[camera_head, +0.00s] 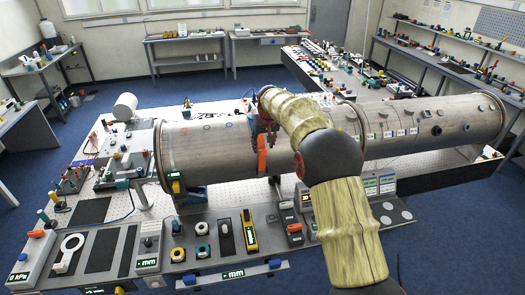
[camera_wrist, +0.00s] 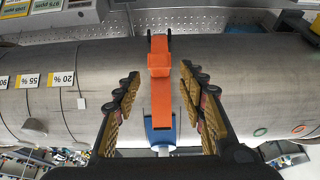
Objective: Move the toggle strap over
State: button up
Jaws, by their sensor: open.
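The orange toggle strap (camera_wrist: 161,100) lies across the grey metal pipe (camera_wrist: 230,75) in the wrist view. It has a raised block near its upper part and a blue piece (camera_wrist: 160,133) at its lower end. In the head view part of the strap (camera_head: 262,160) hangs on the near side of the pipe (camera_head: 215,145). My gripper (camera_wrist: 159,82) is open, with one finger on each side of the strap and visible gaps between. Whether the fingertips touch the pipe cannot be told. In the head view my arm partly hides the strap and gripper.
A panel (camera_head: 215,262) with several gauges and tools runs along the table's front. White percent labels (camera_wrist: 62,79) are on the pipe left of the strap in the wrist view. A perforated white tabletop (camera_head: 240,178) lies under the pipe. Blue floor surrounds the table.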

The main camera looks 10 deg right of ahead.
jog(key=v, duration=0.6)
jog(key=shift+c, duration=0.3)
